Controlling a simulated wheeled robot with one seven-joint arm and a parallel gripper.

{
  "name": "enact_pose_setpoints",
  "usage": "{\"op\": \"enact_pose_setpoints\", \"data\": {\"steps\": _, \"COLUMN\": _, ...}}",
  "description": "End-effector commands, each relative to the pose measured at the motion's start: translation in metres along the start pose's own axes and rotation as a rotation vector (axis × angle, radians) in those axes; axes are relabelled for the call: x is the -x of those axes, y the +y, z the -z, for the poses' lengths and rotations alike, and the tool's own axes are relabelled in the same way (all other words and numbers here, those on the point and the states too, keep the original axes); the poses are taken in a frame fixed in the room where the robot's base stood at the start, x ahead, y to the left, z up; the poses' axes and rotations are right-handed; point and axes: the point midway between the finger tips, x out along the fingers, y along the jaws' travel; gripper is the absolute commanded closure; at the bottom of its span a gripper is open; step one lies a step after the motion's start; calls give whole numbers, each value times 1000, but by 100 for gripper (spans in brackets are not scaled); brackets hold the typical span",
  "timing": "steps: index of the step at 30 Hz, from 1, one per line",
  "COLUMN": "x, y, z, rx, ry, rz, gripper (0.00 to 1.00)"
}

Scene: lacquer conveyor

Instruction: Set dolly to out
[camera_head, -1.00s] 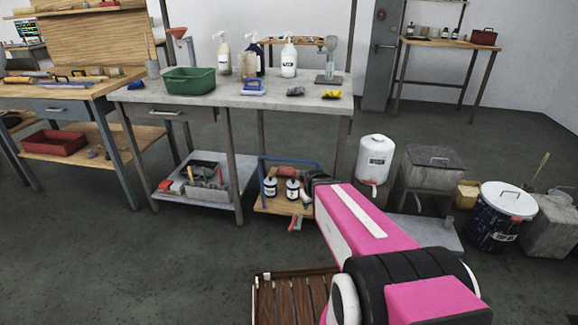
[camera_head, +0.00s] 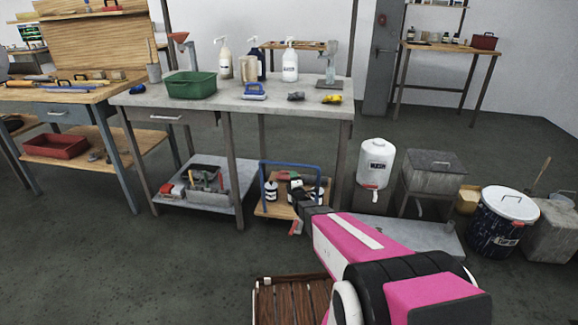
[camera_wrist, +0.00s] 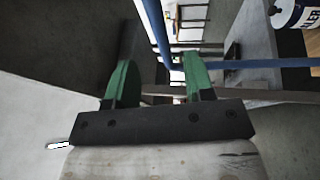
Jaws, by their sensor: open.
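The dolly (camera_head: 266,209) is a low wooden deck with an upright blue tube handle (camera_head: 263,187), standing under the right end of the grey table. Bottles and a red item sit on it. My arm reaches to its front right, and the gripper is largely indistinct there. In the wrist view, my gripper (camera_wrist: 158,70) is open with two green fingers. A corner of the blue handle (camera_wrist: 240,63) shows between and beyond the fingertips; I cannot tell if they touch. A labelled bottle (camera_wrist: 290,14) stands on the deck at the upper right.
Left of the dolly, a grey lower shelf (camera_head: 205,196) holds tools. To the right are a white wash container (camera_head: 376,160), a grey bin (camera_head: 432,170) and a dark drum (camera_head: 500,225). A slatted wooden piece (camera_head: 290,300) lies near my base. The left foreground floor is clear.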

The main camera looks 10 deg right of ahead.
Motion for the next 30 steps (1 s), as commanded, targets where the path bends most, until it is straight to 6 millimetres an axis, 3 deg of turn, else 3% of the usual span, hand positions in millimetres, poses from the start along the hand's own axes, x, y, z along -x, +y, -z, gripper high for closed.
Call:
{"op": "enact_pose_setpoints", "data": {"steps": 8, "x": -12, "y": 0, "z": 1, "rx": 25, "ry": 2, "rz": -29, "gripper": 52}}
{"op": "enact_pose_setpoints", "data": {"steps": 24, "x": -96, "y": 1, "z": 1, "rx": 23, "ry": 1, "rz": -26, "gripper": 52}}
{"op": "enact_pose_setpoints", "data": {"steps": 30, "x": -110, "y": 3, "z": 1, "rx": 23, "ry": 1, "rz": -25, "gripper": 52}}
